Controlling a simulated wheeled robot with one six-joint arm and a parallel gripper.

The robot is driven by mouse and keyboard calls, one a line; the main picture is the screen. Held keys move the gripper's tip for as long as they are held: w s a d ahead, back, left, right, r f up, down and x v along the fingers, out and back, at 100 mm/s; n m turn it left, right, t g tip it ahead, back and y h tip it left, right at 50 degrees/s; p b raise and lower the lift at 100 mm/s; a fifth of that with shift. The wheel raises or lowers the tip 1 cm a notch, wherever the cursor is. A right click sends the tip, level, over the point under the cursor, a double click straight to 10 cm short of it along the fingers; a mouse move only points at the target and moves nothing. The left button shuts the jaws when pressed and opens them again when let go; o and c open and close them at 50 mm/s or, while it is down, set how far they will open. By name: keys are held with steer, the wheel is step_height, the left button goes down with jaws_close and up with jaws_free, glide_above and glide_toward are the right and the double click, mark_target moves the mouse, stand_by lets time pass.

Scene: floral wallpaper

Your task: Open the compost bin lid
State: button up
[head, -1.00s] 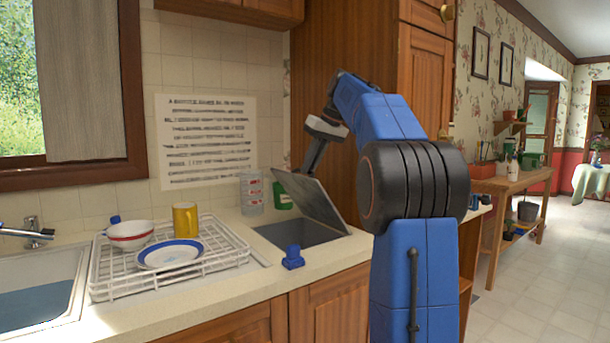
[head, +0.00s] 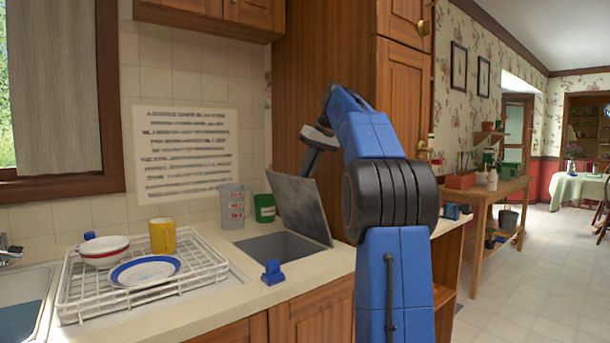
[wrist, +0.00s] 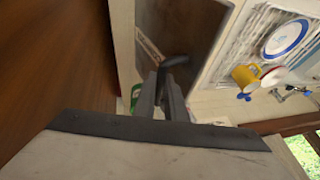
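The compost bin lid (head: 303,209) is a grey panel raised steeply over the dark square bin opening (head: 272,246) in the counter. Its lower edge is at the opening's right side.
A white dish rack (head: 200,281) with a bowl, plate and yellow mug (head: 162,235) stands left of the opening. A blue object (head: 272,272) sits at its front edge. A measuring cup (head: 232,206) and green can (head: 264,208) stand behind. A tall wooden cabinet (head: 320,65) rises close behind my arm.

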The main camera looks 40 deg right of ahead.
steer(key=o, duration=0.4)
steer(key=shift+w+d+f, duration=0.1)
steer(key=shift+w+f, duration=0.05)
steer(key=shift+f, duration=0.2)
steer(key=shift+r, duration=0.2)
steer(key=shift+r, duration=0.1)
steer(key=v, duration=1.1)
steer(key=shift+r, duration=0.35)
